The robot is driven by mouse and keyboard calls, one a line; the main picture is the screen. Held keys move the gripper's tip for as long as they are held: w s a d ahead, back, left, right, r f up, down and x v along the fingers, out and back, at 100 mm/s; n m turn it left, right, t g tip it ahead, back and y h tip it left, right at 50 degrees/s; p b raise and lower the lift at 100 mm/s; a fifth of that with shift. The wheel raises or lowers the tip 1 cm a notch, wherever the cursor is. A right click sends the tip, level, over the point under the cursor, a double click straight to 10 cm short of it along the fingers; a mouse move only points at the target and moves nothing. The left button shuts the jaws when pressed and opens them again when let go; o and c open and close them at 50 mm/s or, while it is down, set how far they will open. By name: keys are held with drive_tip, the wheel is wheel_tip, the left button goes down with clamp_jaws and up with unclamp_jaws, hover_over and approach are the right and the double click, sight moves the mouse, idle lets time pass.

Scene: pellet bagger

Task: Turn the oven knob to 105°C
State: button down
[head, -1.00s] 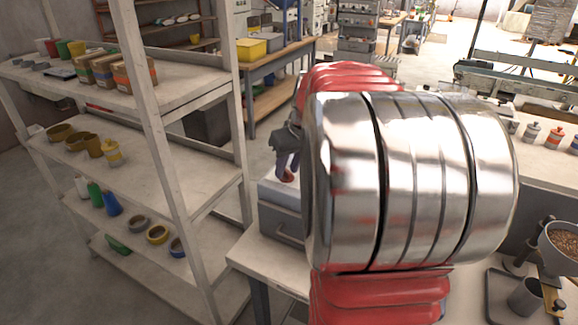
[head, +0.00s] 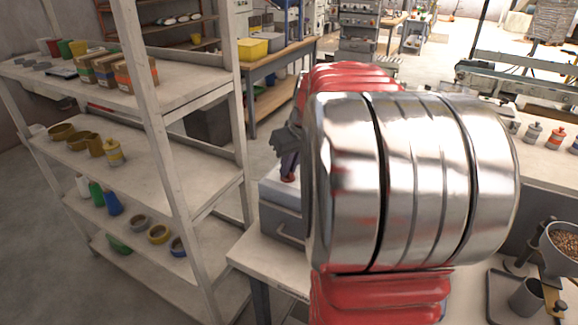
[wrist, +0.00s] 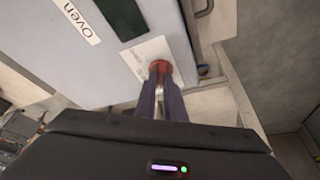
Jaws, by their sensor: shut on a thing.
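The grey oven (head: 280,228) stands on a pale table, left of my arm in the head view. In the wrist view its pale casing (wrist: 150,20) bears an "Oven" label (wrist: 76,20) and a dark panel. The red knob (wrist: 160,66) sits at the edge of a white plate (wrist: 134,58) whose print is too small to read. My gripper (wrist: 160,80) is shut on the knob, with one finger on each side of it. The knob also shows small in the head view (head: 288,178), below the fingers. The knob's pointer and setting cannot be made out.
A white shelf rack (head: 165,150) with cups, boxes and bottles stands close on the left. My arm hides much of the middle of the head view. A funnel of pellets (head: 566,240) and a grey cup (head: 526,297) are at the right.

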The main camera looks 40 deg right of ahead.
drive_tip(key=m, duration=0.2)
drive_tip(key=m+h, duration=0.1)
drive_tip(key=m, duration=0.1)
drive_tip(key=m+g+h, duration=0.1)
drive_tip(key=m, duration=0.1)
drive_tip(key=shift+w+a, duration=0.15)
drive_tip(key=shift+a, duration=0.15)
drive_tip(key=m+g, duration=0.1)
drive_tip(key=m, duration=0.2)
drive_tip(key=m+g+h, duration=0.1)
drive_tip(key=m, duration=0.3)
drive_tip(key=shift+w+a, duration=0.15)
drive_tip(key=shift+w, duration=0.05)
drive_tip(key=m+g, duration=0.2)
drive_tip(key=m, duration=0.3)
drive_tip(key=shift+w, duration=0.2)
drive_tip(key=m+g, duration=0.1)
drive_tip(key=m, duration=0.1)
drive_tip(key=m+g, duration=0.1)
drive_tip(key=m, duration=0.2)
drive_tip(key=shift+w+m, duration=0.2)
drive_tip(key=shift+m, duration=0.1)
drive_tip(key=c, duration=1.8)
unclamp_jaws()
drive_tip(key=shift+c, duration=0.2)
drive_tip(key=shift+d, duration=0.2)
